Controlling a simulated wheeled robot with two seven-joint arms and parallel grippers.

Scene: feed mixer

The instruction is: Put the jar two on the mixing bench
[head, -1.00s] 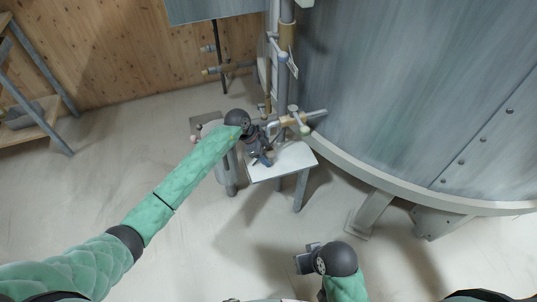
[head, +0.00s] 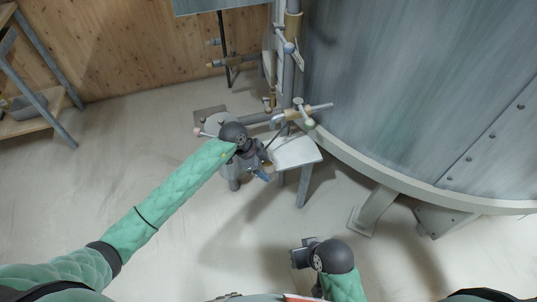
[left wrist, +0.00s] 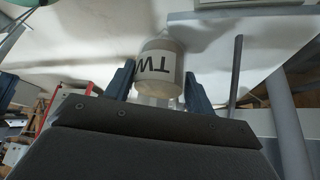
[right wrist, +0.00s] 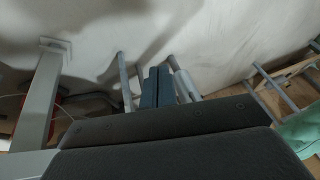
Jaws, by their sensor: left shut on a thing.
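In the head view my left gripper (head: 259,170) is at the left edge of a small white-topped table (head: 296,152); the jar is hidden there. I cannot tell whether this table is the mixing bench. My right gripper (right wrist: 158,86) has its fingers together and empty; it also shows in the head view (head: 299,254).
A large grey metal tank (head: 410,90) stands right of the table on legs. Pipes with valves (head: 290,47) rise behind the table, and a valve handle (head: 305,112) overhangs its back. A shelf rack (head: 40,100) stands at far left. The floor between is clear.

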